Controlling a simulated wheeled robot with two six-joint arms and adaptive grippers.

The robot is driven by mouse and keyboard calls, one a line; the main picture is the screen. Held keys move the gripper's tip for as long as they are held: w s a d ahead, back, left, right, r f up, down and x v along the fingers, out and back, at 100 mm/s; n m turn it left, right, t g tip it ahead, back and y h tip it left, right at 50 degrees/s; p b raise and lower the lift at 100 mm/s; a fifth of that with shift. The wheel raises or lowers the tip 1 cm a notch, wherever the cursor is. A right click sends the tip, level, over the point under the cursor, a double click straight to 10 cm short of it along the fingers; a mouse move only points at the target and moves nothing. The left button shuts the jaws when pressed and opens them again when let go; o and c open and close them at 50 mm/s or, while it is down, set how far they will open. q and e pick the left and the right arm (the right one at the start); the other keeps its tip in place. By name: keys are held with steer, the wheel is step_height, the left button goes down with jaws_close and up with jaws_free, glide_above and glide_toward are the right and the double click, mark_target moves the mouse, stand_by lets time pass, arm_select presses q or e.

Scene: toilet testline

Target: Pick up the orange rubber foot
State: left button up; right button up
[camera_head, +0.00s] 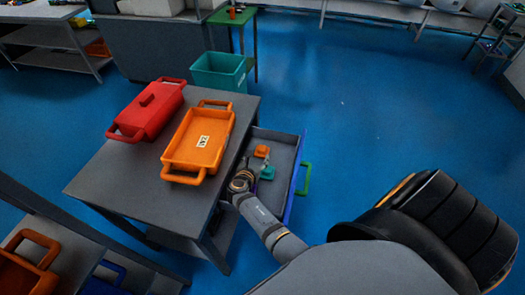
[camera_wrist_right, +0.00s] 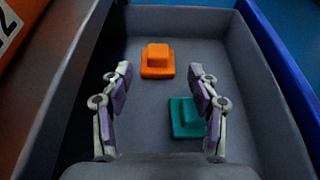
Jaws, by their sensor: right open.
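The orange rubber foot (camera_head: 262,151) lies on the floor of an open drawer (camera_head: 284,146) with grey inside and a blue front. In the right wrist view the orange foot (camera_wrist_right: 157,62) is a square base with a smaller block on top, near the far end of the drawer. My right gripper (camera_wrist_right: 160,82) is open and empty, its two fingers apart, with the orange foot ahead between them and not touched. In the head view my right gripper (camera_head: 251,172) is over the drawer's near left part. My left gripper is not in view.
A teal foot (camera_wrist_right: 187,118) lies close to the right finger, partly behind it. The orange tray (camera_head: 200,140) and red lidded box (camera_head: 149,110) stand on the grey table (camera_head: 125,178) left of the drawer. The drawer's walls enclose the gripper.

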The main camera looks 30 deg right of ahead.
mark_target(261, 150)
steer(key=x, duration=0.1)
steer(key=b+x, duration=0.1)
steer(key=x, duration=0.1)
steer(key=shift+f, duration=0.3)
steer(key=shift+w+d, duration=0.1)
steer(key=shift+w, duration=0.05)
steer(key=shift+f, duration=0.1)
steer(key=b+x, duration=0.4)
steer(key=shift+w+d+f, duration=0.1)
steer(key=shift+w+f, duration=0.2)
steer(key=shift+f, duration=0.05)
steer(key=shift+w+d, duration=0.1)
steer(key=shift+d, duration=0.05)
steer(key=shift+r, duration=0.2)
steer(key=shift+c, duration=1.1)
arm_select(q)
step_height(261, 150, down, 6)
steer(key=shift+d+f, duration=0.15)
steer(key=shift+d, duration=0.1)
arm_select(e)
jaws_close()
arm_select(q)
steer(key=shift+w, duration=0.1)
